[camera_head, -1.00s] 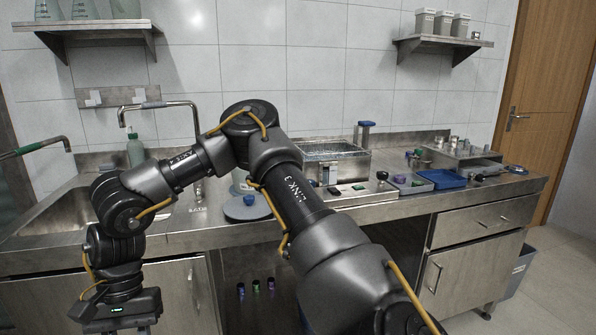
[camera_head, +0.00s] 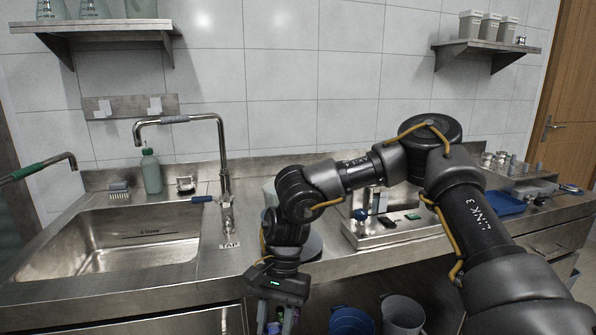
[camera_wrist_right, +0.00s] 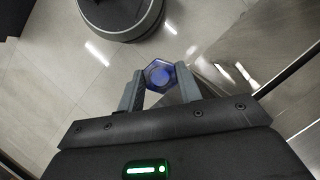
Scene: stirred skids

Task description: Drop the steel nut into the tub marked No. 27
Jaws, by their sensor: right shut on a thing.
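In the right wrist view my right gripper (camera_wrist_right: 160,82) is shut on a blue hexagonal thing (camera_wrist_right: 160,73), nut-shaped with a paler round middle. I cannot tell whether it is steel. In the head view the same gripper (camera_head: 276,322) points down in front of the counter's front edge, cut by the bottom of the picture, and its grasp is not clear there. My left gripper is not in view. No mark No. 27 can be read. A blue tub (camera_head: 352,322) and a grey tub (camera_head: 403,313) stand low under the counter, right of my right gripper.
The steel counter (camera_head: 350,262) runs behind my right arm, with a sink (camera_head: 130,238) and tap (camera_head: 222,150) at left. A blue tray (camera_head: 508,204) lies at right. Pale containers (camera_head: 478,26) stand on the right shelf (camera_head: 490,48). Open tiled floor shows in the wrist view.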

